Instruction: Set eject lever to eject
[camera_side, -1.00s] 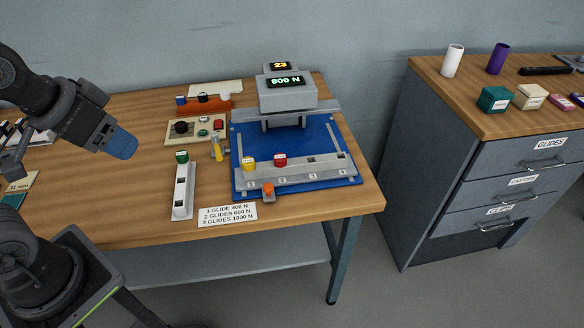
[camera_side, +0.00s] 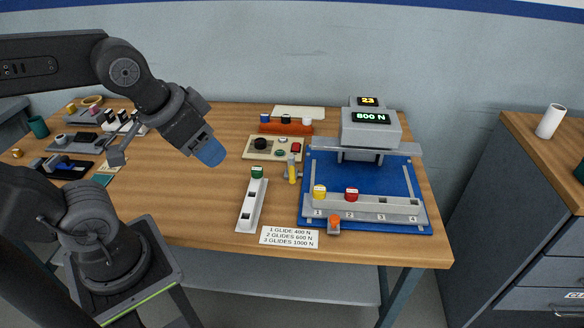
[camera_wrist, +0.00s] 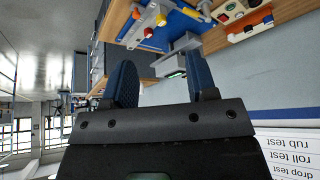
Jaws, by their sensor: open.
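A short lever with an orange knob (camera_side: 333,222) stands at the front edge of the blue test machine base (camera_side: 317,165). A slim handle, yellow and grey (camera_side: 292,170), stands left of that base. I see no label telling which one is the eject lever. My gripper (camera_side: 210,152), with blue fingertips, hangs above the table's left part, to the left of both and touching neither. In the wrist view my gripper (camera_wrist: 162,82) has its two fingers apart with nothing between them.
A grey rail holds a yellow glide (camera_side: 319,192) and a red glide (camera_side: 351,194). A control panel (camera_side: 274,148) and an orange rack (camera_side: 285,128) lie behind. Wood below my gripper is clear.

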